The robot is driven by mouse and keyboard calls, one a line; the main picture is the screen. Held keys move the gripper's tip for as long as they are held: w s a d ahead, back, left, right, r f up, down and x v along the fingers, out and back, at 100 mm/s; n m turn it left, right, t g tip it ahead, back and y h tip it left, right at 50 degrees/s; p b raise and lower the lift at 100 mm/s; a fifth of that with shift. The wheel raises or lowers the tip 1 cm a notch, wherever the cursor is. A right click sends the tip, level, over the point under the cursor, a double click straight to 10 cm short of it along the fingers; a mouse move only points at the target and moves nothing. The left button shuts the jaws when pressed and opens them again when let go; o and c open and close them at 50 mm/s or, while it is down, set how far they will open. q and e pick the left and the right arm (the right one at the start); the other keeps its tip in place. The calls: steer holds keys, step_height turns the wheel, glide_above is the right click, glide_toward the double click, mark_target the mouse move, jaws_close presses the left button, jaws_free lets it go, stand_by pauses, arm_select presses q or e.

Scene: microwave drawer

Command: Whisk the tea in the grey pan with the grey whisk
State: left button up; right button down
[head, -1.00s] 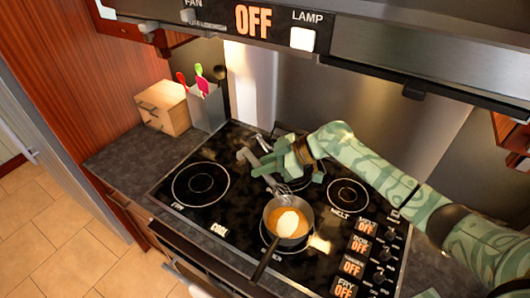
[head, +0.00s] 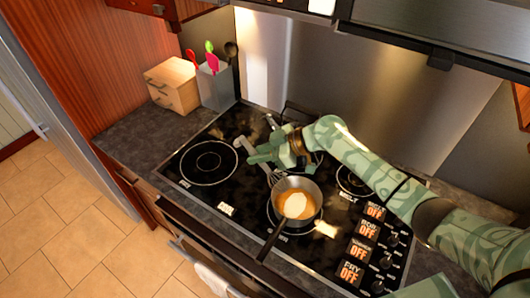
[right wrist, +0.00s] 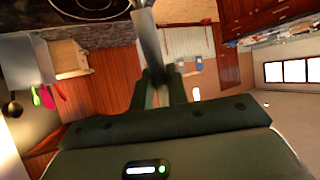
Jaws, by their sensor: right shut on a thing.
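The grey pan (head: 284,184) sits on the front middle burner with its dark handle pointing toward the front edge. Orange-brown tea (head: 296,211) with a pale patch in the middle is in it. My right gripper (head: 262,156) is behind and left of the pan, shut on the grey whisk (head: 276,175). The whisk's wire end shows below the fingers, close to the pan's back left rim; I cannot tell whether it touches. In the right wrist view the grey whisk handle (right wrist: 150,45) stands between the fingers (right wrist: 158,92). My left gripper is not in view.
The black stovetop (head: 190,193) has other, empty burners. Knobs with lit OFF labels (head: 365,229) are at its right. A wooden box (head: 172,84) and a utensil holder (head: 216,88) stand on the counter at back left. The hood (head: 400,38) hangs above.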

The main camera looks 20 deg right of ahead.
mark_target(276, 174)
steer(key=shift+s+d+f+b, duration=0.25)
steer(key=shift+d+f+b, duration=0.4)
steer(key=shift+f+b, duration=0.65)
steer(key=shift+s+d+f+b, duration=0.2)
steer(key=shift+d+f+b, duration=0.4)
steer(key=shift+f+b, duration=0.7)
steer(key=shift+s+d+f+b, duration=0.25)
steer(key=shift+d+f+b, duration=0.4)
steer(key=shift+f+b, duration=0.6)
steer(key=shift+f, duration=0.2)
